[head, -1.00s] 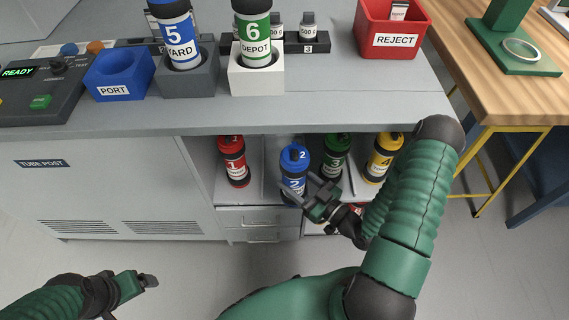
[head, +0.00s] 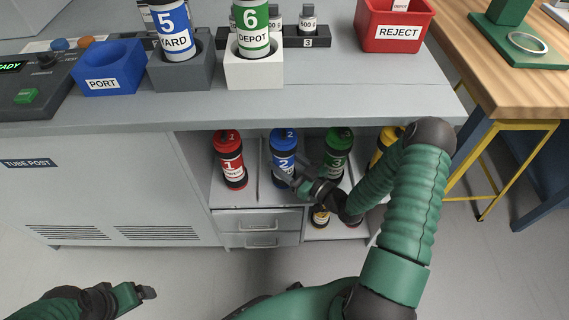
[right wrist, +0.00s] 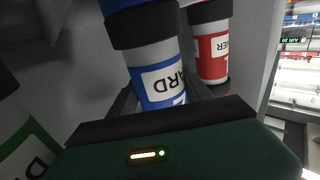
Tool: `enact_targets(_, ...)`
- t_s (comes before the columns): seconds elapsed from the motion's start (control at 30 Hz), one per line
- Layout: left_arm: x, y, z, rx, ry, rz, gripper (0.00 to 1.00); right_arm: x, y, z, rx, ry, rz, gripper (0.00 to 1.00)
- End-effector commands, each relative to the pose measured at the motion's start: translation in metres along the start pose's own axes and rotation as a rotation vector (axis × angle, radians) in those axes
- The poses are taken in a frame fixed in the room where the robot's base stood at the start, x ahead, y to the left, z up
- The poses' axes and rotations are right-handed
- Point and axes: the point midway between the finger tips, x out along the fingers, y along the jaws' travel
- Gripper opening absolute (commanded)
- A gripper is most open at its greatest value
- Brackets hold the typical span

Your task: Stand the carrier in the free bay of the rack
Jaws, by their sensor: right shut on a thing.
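The blue carrier (head: 284,150) marked 2 is upright in the rack bay between the red carrier 1 (head: 229,160) and the green carrier 3 (head: 338,155). My right gripper (head: 279,179) is shut on it from the front, low on its body. In the right wrist view the blue carrier (right wrist: 153,66) is between the fingers, slightly tilted in the picture, with the red carrier (right wrist: 212,50) behind. Its base is hidden, so I cannot tell whether it touches the rack floor (head: 238,200). My left gripper (head: 148,293) is away from the rack at lower left; its jaw opening is unclear.
A yellow carrier (head: 384,147) stands at the right, partly behind my right arm. Thin dividers separate the bays under the counter (head: 330,98). Drawers (head: 258,220) lie below. Carriers 5 (head: 174,28) and 6 (head: 252,25) stand in holders on top.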

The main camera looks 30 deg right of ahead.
Motion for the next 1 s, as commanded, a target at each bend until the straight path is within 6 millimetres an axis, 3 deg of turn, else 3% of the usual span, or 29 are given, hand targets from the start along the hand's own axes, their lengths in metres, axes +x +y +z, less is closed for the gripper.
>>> enact_targets(0.2, 0.000, 0.000, 0.000, 0.000, 0.000, 0.000, 0.83, 0.000, 0.000, 0.001, 0.000, -0.002, 0.000, 0.05)
enact_targets(0.23, 0.000, 0.000, 0.000, 0.000, 0.000, 0.000, 0.83, 0.000, 0.000, 0.002, 0.001, -0.003, 0.000, 0.59)
enact_targets(0.4, -0.001, 0.000, 0.000, 0.000, 0.000, 0.000, 0.83, 0.000, 0.000, 0.001, 0.000, -0.003, 0.000, 0.80)
enact_targets(0.77, -0.004, 0.000, -0.001, 0.000, 0.000, 0.000, 0.83, -0.006, 0.000, -0.001, 0.001, -0.004, 0.000, 0.80)
enact_targets(0.87, -0.012, 0.000, -0.003, 0.000, 0.000, 0.000, 0.83, -0.023, 0.001, -0.004, 0.002, -0.005, 0.002, 0.80)
enact_targets(1.0, -0.024, 0.000, -0.006, 0.000, 0.000, 0.000, 0.83, -0.060, 0.001, -0.004, 0.003, -0.006, 0.004, 0.80)
